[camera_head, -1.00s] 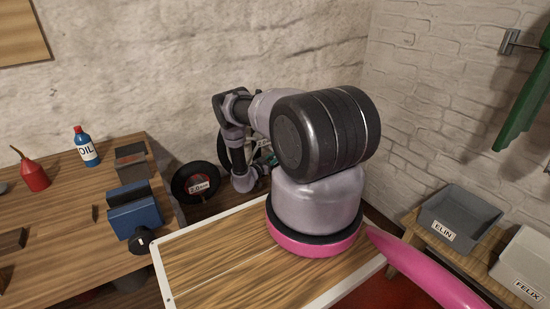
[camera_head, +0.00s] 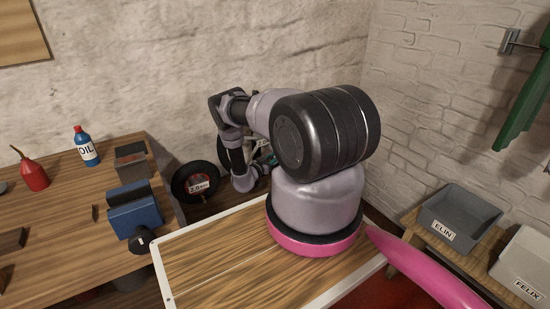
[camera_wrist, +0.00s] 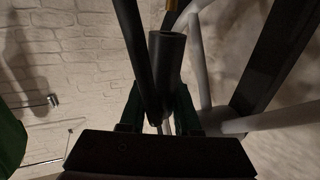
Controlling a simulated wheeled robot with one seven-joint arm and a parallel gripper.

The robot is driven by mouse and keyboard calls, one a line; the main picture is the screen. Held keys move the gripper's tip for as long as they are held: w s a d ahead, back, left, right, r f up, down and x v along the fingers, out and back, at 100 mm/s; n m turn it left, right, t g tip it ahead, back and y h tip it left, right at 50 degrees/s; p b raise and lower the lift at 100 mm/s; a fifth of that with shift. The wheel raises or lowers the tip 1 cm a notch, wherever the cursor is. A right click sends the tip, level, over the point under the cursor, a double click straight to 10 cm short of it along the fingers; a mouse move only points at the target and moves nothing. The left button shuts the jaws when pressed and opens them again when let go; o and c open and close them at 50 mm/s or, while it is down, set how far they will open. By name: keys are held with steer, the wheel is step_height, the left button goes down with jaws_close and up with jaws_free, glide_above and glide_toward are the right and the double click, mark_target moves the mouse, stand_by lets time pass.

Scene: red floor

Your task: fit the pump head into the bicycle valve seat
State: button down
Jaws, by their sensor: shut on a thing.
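A black cylinder with a hollow-looking end, seemingly the pump head (camera_wrist: 167,75), stands between the fingers of my gripper (camera_wrist: 159,108) in the wrist view. My gripper is shut on it. A black hose-like length runs along its left side. A brass-coloured piece (camera_wrist: 174,12) shows just beyond its upper end; I cannot tell whether they touch or whether this is the valve seat. Pale tubes (camera_wrist: 196,60) stand close on the right. In the head view my arm hides most of the area around the gripper, and the valve seat cannot be made out there.
A black wheel-like ring (camera_head: 181,184) with a "2.0" label stands beside the wooden bench (camera_head: 60,215). The bench holds an oil bottle (camera_head: 86,147), a red oil can (camera_head: 31,170) and a blue vise-like block (camera_head: 134,212). Grey bins (camera_head: 458,213) stand at right.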

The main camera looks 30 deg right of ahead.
steer(key=shift+f, duration=0.95)
steer(key=shift+f, duration=0.35)
steer(key=shift+f, duration=0.6)
steer(key=c, duration=0.5)
jaws_free()
steer(key=shift+c, duration=0.2)
steer(key=shift+a, duration=0.1)
steer(key=v, duration=1)
steer(key=shift+a, duration=0.3)
steer(key=shift+s, duration=0.1)
